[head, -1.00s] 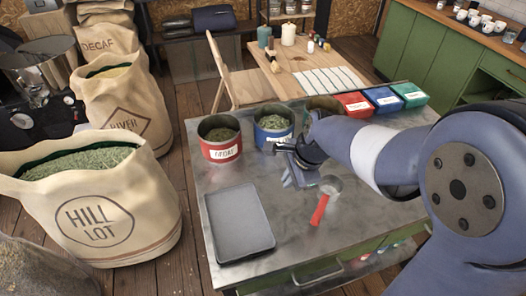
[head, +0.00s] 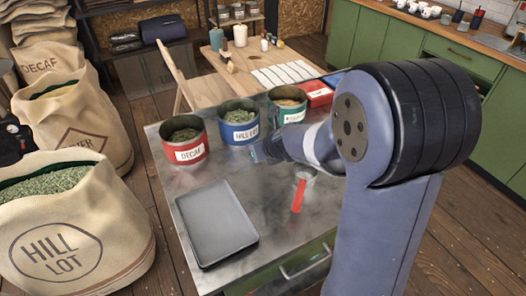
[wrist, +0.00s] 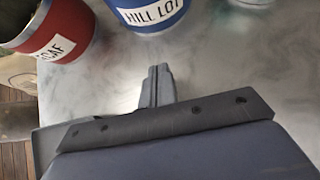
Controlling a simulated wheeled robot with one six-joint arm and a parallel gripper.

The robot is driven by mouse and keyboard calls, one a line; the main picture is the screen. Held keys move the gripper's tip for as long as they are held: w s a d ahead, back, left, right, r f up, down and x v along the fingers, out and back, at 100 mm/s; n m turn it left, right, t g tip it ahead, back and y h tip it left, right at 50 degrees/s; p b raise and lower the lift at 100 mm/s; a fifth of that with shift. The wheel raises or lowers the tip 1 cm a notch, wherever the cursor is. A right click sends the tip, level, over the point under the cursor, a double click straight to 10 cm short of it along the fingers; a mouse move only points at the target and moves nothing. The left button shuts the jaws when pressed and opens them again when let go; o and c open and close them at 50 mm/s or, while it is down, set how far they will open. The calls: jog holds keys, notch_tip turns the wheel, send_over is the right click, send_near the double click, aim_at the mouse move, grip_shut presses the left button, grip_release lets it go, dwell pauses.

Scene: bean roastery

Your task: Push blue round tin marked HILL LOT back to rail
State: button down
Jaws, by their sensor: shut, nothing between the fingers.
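The blue round tin marked HILL LOT (head: 238,133) stands upright near the far side of the metal table, between a red tin and a green tin. It is open-topped and filled with greenish beans. Its lower front also shows at the top of the wrist view (wrist: 150,14). My gripper (head: 256,153) is low over the table just in front of the blue tin. In the wrist view the shut, empty fingers (wrist: 157,72) point at the tin, with a small gap of tabletop between. I cannot make out a rail behind the tin.
The red DECAF tin (head: 185,153) stands close left of the blue one; the green-banded tin (head: 288,112) stands right. A grey tray (head: 215,222) lies at front left. A red-handled scoop (head: 299,194) lies under my arm. A wooden table (head: 215,72) is behind.

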aim_at(246, 140)
jog(key=b+x, duration=0.1)
jog(key=x, duration=0.3)
jog(key=shift+f, duration=0.15)
jog(key=shift+w+a+p, duration=0.2)
jog(key=shift+w+p, duration=0.15)
jog(key=shift+w, duration=0.15)
jog(key=shift+w+a+p, duration=0.2)
jog(key=shift+w+p, duration=0.1)
jog(key=shift+w, duration=0.2)
jog(key=shift+w+a+p, duration=0.2)
jog(key=shift+w, duration=0.3)
jog(key=shift+w+a+p, duration=0.2)
jog(key=shift+w, duration=0.25)
jog(key=shift+w+a+r+p, duration=0.2)
jog(key=shift+w+r+p, duration=0.1)
jog(key=shift+w+p, duration=0.3)
jog(key=w+p, duration=0.1)
jog(key=w+a+p, duration=0.1)
jog(key=p, duration=0.1)
jog(key=w+a+p, duration=0.1)
jog(key=w, duration=0.1)
jog(key=shift+w+a+f+p, duration=0.1)
jog(key=shift+w+p, duration=0.25)
jog(key=shift+w, duration=0.05)
jog(key=shift+w+a+f+p, duration=0.1)
jog(key=shift+w+a+p, duration=0.05)
jog(key=shift+w+p, duration=0.25)
